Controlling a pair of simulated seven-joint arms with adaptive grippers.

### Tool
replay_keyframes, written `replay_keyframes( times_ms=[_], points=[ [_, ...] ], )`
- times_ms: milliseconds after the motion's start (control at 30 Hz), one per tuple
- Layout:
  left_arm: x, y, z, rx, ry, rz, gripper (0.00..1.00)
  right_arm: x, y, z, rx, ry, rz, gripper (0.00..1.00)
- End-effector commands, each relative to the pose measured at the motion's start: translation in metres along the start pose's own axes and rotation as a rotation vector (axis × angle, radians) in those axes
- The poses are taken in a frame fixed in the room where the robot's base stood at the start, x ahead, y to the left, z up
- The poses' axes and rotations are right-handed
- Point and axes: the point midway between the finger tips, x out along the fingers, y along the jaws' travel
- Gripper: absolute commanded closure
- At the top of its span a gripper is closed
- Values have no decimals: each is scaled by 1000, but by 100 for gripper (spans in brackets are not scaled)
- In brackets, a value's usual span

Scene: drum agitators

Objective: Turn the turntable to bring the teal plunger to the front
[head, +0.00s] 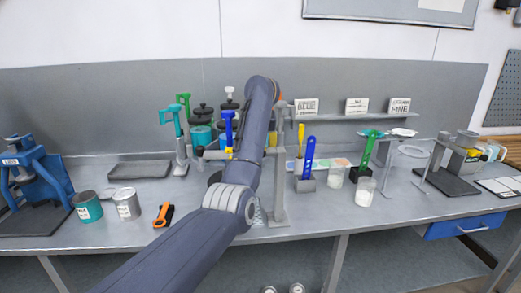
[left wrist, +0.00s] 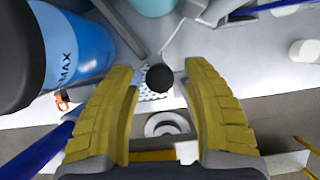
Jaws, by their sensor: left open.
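In the head view, a teal-topped upright tool (head: 170,115) stands on the left of a cluster on the bench, with a green one (head: 183,99) behind it and a blue one (head: 229,122) to its right. Dark-lidded teal canisters (head: 201,133) stand among them. I cannot make out the turntable, as my arm covers part of this cluster. My left gripper (left wrist: 158,76) is open in the left wrist view, its yellow fingers on either side of a round black knob, apart from it. A blue canister marked MAX (left wrist: 75,48) is left of the fingers. My right gripper is not in view.
A grey post (head: 279,175) stands just right of my arm. Paint cans (head: 126,203), an orange tool (head: 163,214) and a blue press (head: 38,175) are to the left. A shallow grey tray (head: 139,170) lies behind. A blue tool in a holder (head: 307,160) stands to the right.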

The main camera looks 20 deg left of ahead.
Motion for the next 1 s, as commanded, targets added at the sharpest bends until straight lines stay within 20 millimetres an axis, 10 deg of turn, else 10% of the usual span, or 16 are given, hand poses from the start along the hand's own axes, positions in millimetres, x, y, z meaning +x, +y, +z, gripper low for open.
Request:
replay_keyframes(
  times_ms=[600,1000],
  points=[
    [14,0,0,-1,-1,-1,52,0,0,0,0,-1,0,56],
    [14,0,0,0,-1,-2,98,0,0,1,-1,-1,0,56]
  ],
)
